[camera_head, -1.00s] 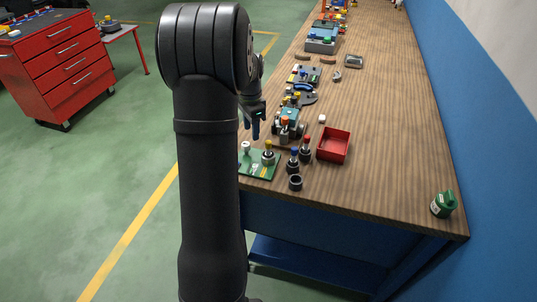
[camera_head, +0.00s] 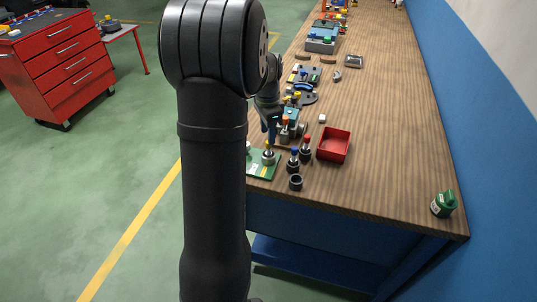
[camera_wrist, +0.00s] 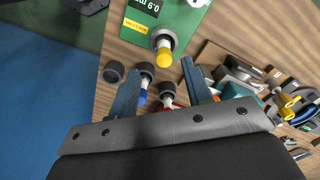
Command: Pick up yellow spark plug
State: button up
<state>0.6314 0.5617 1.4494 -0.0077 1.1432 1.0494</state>
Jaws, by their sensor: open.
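The yellow spark plug (camera_head: 268,154) stands upright in a dark round holder on the green plate (camera_head: 262,168) near the bench's left edge. In the wrist view, the yellow spark plug (camera_wrist: 163,44) shows its yellow tip above the gap between my fingers. My gripper (camera_head: 271,136) is just above it in the head view and partly overlaps its top. The wrist view shows my gripper (camera_wrist: 161,84) open, its two blue fingers apart, with nothing clamped. Contact with the plug is not visible.
A blue-topped plug (camera_head: 294,160) and a red-topped plug (camera_head: 306,149) stand close to the right. In front is an empty dark holder (camera_head: 295,183). A red bin (camera_head: 334,146) stands farther right. A small machine (camera_head: 289,125) is behind. The bench's front right is mostly clear.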

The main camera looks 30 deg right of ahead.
aim_at(268, 151)
jog(key=shift+w+d+f, duration=0.1)
jog(key=shift+f, duration=1.4)
jog(key=shift+w+d+f, duration=0.1)
jog(key=shift+f, duration=1.35)
grip_shut()
